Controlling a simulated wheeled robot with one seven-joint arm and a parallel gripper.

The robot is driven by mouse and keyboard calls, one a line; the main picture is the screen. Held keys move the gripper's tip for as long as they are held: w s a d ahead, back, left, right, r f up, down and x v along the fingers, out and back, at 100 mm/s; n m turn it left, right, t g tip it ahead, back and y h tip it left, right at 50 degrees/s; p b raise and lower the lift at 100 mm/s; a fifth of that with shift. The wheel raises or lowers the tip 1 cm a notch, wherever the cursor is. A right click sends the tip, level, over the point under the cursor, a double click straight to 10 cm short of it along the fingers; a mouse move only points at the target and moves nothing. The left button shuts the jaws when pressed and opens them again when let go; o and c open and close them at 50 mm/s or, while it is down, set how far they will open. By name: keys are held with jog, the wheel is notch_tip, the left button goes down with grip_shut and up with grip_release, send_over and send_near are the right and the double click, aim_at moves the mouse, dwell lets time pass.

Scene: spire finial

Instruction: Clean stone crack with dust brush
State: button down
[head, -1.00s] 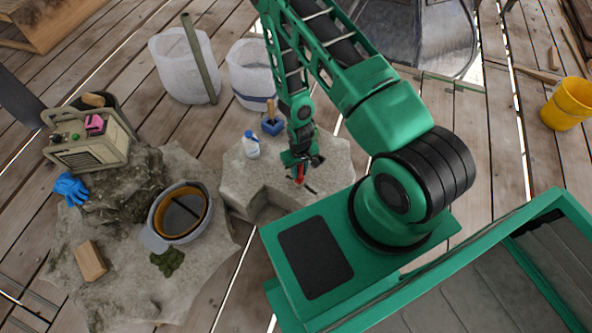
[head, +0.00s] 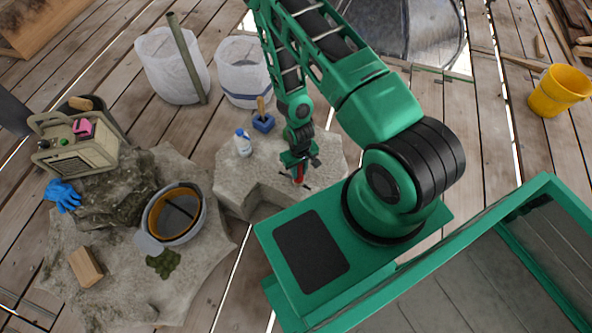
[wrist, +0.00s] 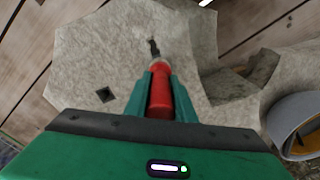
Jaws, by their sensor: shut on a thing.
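My gripper (wrist: 160,92) is shut on a red-handled tool (wrist: 160,85). The tool has a pale metal collar and a thin dark tip pointing away from the gripper. In the head view, my gripper (head: 298,168) and the tool (head: 299,177) are over the right part of a pale stone block (head: 236,182). I cannot tell whether the tip touches the stone or whether the tool is the dust brush. The wrist view shows a deep notch in the stone's edge (wrist: 208,72) and a small dark square mark (wrist: 105,94). No narrow crack is clear.
A white bottle (head: 243,145) and a blue item with a wooden handle (head: 263,119) stand on the stone. Left is a rough rock slab with a bucket (head: 199,226), a beige machine (head: 75,150), blue gloves (head: 62,195) and a wooden block (head: 86,267). White bins stand behind.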

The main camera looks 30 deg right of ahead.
jog(key=shift+s+d, duration=0.4)
jog(key=shift+s, duration=0.3)
jog(key=shift+s+d, duration=0.4)
jog(key=shift+s, duration=0.3)
jog(key=shift+s+d, duration=0.4)
jog(key=shift+s, duration=0.25)
jog(key=shift+s+d, duration=0.35)
jog(key=shift+s, duration=0.25)
notch_tip(320, 180, up, 7)
